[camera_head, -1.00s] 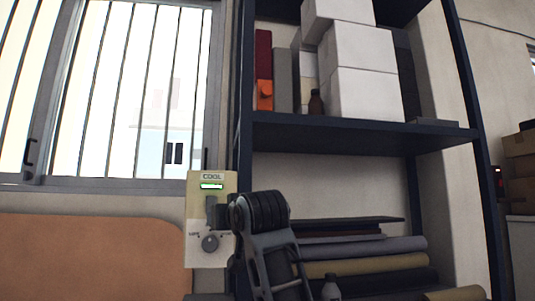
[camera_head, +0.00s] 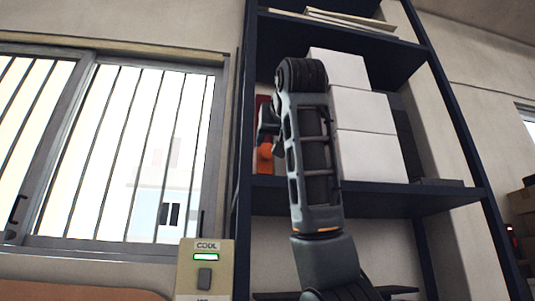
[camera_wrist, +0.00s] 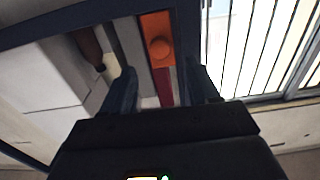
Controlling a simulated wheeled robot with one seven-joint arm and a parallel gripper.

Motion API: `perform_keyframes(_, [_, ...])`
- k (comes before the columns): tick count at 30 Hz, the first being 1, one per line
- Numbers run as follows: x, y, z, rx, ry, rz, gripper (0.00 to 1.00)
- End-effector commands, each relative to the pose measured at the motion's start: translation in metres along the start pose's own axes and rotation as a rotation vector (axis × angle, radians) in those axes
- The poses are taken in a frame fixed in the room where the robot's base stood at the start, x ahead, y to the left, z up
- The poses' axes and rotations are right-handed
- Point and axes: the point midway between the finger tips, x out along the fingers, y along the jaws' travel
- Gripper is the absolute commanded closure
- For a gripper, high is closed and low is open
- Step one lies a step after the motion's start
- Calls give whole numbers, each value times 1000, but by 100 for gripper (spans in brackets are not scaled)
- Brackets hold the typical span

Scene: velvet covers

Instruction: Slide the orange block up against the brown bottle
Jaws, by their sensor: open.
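The orange block (camera_head: 264,158), with a round knob on its face, stands on the shelf, partly covered by my arm in the head view. It shows clearly in the wrist view (camera_wrist: 157,52), standing in front of a red book-like item. The brown bottle (camera_wrist: 88,45) is left of the block in the wrist view, apart from it. In the head view the bottle is hidden behind my arm. My gripper (camera_wrist: 162,85) is open and empty. Its fingers sit either side of the line toward the block, with the block seen beyond the tips; contact is not visible.
A grey upright item (camera_wrist: 129,42) shows between block and bottle in the wrist view. White boxes (camera_head: 368,110) are stacked right of my arm. The shelf board (camera_head: 400,200) and its dark left post (camera_head: 243,150) bound the space. A barred window (camera_head: 130,150) is at left.

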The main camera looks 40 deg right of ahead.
Motion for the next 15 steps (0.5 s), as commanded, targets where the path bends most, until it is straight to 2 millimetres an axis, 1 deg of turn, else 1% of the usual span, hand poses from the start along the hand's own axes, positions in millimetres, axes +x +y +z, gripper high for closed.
perform_keyframes(2, [4,1,-2,0,-3,3,40])
perform_keyframes(5, [17,1,-2,0,-5,3,40])
perform_keyframes(12, [54,1,-2,0,-5,2,40])
perform_keyframes(15, [66,1,-2,0,-4,3,40])
